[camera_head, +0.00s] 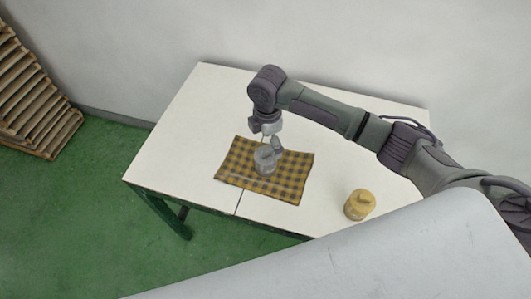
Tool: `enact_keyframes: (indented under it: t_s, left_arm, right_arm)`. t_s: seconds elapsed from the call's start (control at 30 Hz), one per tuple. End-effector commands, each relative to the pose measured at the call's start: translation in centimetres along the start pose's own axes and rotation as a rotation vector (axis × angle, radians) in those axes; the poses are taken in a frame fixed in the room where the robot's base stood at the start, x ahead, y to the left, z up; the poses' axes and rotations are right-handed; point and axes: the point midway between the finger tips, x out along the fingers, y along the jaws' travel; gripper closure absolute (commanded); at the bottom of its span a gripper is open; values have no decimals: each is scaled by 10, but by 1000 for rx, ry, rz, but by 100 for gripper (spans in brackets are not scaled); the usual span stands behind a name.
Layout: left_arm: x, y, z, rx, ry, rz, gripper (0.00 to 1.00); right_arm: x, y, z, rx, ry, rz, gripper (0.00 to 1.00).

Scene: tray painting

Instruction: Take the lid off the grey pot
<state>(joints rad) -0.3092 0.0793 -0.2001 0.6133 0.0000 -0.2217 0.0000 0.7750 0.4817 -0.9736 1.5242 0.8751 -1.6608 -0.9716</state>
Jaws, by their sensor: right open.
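The grey pot (265,161) stands upright on a yellow and dark checked cloth (288,183) in the middle of the white table. My right gripper (270,146) is open and points down right at the top of the pot. Its fingers cover much of the pot's top, so the lid is hard to make out. I cannot tell whether the fingers touch the lid. My left gripper is out of view.
A yellow lidded pot (359,204) stands near the table's front right edge. The white table (190,135) is bare on its left side. A wall is close behind it. A stack of wooden pallets (35,100) stands on the green floor at far left.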

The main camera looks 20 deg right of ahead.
Motion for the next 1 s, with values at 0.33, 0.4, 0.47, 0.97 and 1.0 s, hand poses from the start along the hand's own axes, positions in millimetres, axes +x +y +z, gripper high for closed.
enact_keyframes:
  t_s: [0.33,0.4,0.47,0.97,1.0]
  left_arm:
    - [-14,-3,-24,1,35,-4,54]
    - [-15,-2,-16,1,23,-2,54]
    - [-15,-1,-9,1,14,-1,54]
    - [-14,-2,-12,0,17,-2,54]
    - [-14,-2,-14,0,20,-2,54]
  right_arm:
    - [45,3,-3,0,-1,-2,0]
    - [49,3,-3,-1,-1,-1,0]
    - [50,3,-3,-1,-1,0,0]
    - [50,3,-3,0,-1,-1,55]
    - [51,3,-3,0,-1,-1,62]
